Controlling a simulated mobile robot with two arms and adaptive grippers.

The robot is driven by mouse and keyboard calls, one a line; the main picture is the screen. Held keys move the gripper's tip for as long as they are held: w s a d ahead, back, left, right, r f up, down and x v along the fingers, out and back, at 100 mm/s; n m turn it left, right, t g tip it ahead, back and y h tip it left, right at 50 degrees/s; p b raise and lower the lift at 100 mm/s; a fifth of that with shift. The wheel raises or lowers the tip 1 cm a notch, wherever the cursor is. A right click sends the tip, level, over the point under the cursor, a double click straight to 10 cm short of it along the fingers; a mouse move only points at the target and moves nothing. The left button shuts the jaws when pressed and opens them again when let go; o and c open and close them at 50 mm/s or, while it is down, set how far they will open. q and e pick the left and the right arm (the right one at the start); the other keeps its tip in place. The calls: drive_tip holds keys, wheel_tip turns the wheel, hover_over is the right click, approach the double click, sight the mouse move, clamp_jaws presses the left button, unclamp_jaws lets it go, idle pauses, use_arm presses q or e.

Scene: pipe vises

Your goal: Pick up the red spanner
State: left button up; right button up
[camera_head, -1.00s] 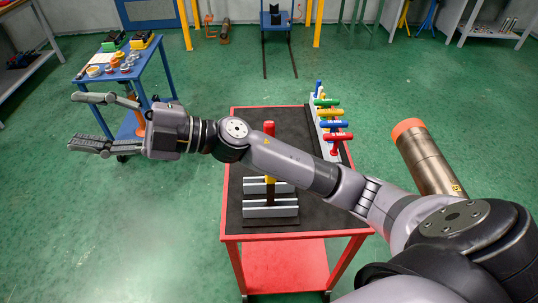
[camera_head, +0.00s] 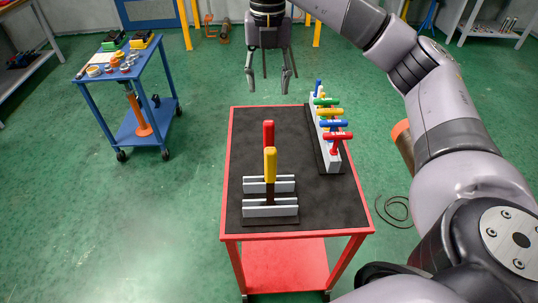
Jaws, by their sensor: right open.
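An upright red-handled tool (camera_head: 268,134) stands in a grey slotted rack (camera_head: 258,209) on the red table, just behind a yellow-handled one (camera_head: 270,163). Its lower part is hidden by the yellow tool. A red T-handled tool (camera_head: 337,136) stands at the near end of a second rack on the table's right; I cannot tell which of the two red tools is the spanner. My right gripper (camera_head: 268,88) points down, open and empty, near the table's far edge in the picture, apart from both racks. My left gripper is not in view.
The red table (camera_head: 230,190) has a dark top, bare on its left and far side. Blue, yellow and green T-handled tools (camera_head: 329,113) share the right rack. A blue cart (camera_head: 110,70) with small parts stands at left. Open green floor lies between.

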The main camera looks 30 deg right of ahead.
sight(268, 121)
wheel_tip(268, 121, down, 11)
drive_tip(key=shift+f+p, duration=0.2)
drive_tip(key=shift+p, duration=1.05)
drive_tip(key=shift+f+p, duration=0.55)
drive_tip(key=shift+f, duration=0.05)
wheel_tip(268, 121, down, 4)
drive_tip(key=shift+d+r+p, duration=0.1)
drive_tip(key=shift+r+p, duration=0.15)
drive_tip(key=shift+p, duration=0.6)
drive_tip(key=shift+f, duration=0.4)
drive_tip(key=shift+c, duration=0.3)
clamp_jaws()
drive_tip(key=shift+r, duration=0.1)
